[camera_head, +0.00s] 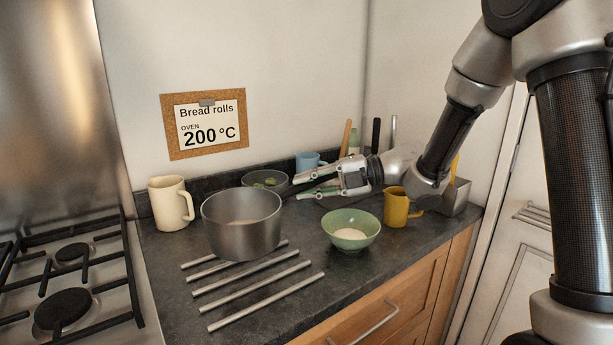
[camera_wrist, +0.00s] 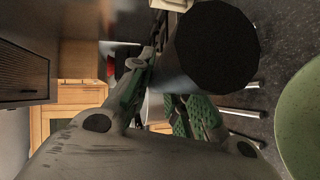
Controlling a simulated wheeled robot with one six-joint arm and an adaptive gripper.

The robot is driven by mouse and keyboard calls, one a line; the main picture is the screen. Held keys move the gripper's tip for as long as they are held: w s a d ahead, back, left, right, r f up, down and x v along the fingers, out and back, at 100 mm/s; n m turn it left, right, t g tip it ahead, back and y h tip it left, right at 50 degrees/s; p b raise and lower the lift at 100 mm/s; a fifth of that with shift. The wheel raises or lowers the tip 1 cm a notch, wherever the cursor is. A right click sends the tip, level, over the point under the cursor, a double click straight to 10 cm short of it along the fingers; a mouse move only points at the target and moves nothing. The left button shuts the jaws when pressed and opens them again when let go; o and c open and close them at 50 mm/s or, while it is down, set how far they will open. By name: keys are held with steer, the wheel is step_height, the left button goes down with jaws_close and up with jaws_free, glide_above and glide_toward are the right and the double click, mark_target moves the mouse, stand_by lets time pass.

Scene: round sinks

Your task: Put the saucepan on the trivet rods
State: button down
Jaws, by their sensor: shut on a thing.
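The grey metal saucepan (camera_head: 241,228) is upright over the back left part of the trivet rods (camera_head: 262,300). Whether its base touches the rods or hangs just above them I cannot tell. My gripper (camera_head: 300,188) reaches in from the right and is shut on the saucepan's handle, mostly hidden between the fingers. In the wrist view my gripper (camera_wrist: 160,85) shows its green-padded fingers beside a large dark round end, which seems to be the handle of the saucepan (camera_wrist: 215,45). Rods (camera_wrist: 243,112) show beyond it.
A green bowl (camera_head: 351,232) stands right of the rods, near my gripper. A cream mug (camera_head: 170,205) stands left of the saucepan. A yellow mug (camera_head: 396,208) stands right; the stove (camera_head: 70,280) is left.

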steer(key=shift+w+f, duration=0.15)
steer(key=shift+f, duration=0.2)
step_height(320, 180, down, 6)
steer(key=shift+f, duration=0.6)
stand_by(0.7)
steer(key=c, duration=1.3)
jaws_free()
steer(key=shift+o, duration=0.2)
steer(key=shift+f, duration=0.1)
